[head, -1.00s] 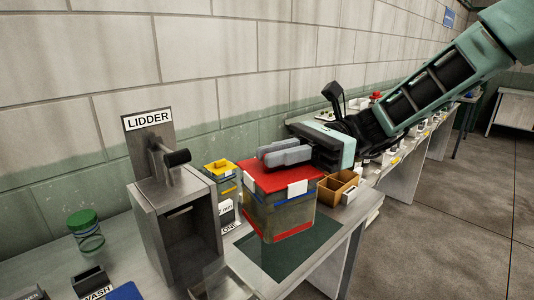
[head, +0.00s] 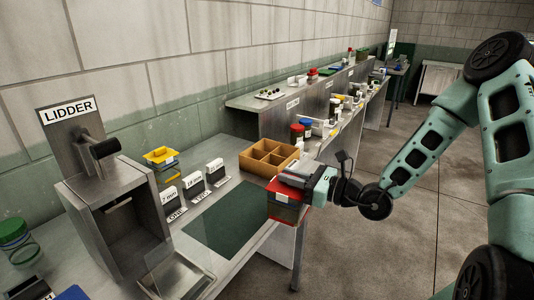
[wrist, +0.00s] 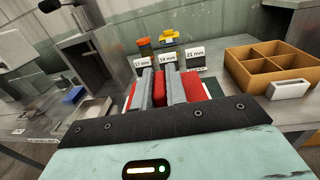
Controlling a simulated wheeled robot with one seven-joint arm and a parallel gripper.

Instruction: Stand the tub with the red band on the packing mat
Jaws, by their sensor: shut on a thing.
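The tub with the red band (head: 289,211) has a red top and hangs in my gripper (head: 296,180). In the head view it shows across the table's right edge, to the right of the packing mat (head: 226,217); its height over the table is hard to tell. The mat is a bare dark green rectangle on the table. In the wrist view, my gripper (wrist: 168,88) is shut on a red grip piece on the tub's top (wrist: 193,88). The tub's lower body is hidden there, and only a sliver of the mat shows.
The steel lidder (head: 118,205) stands left of the mat. Size signs (head: 193,186) and a yellow-topped tub (head: 160,157) stand behind it. A wooden divided box (head: 268,160) is close to my gripper. A shelf of jars runs along the wall beyond.

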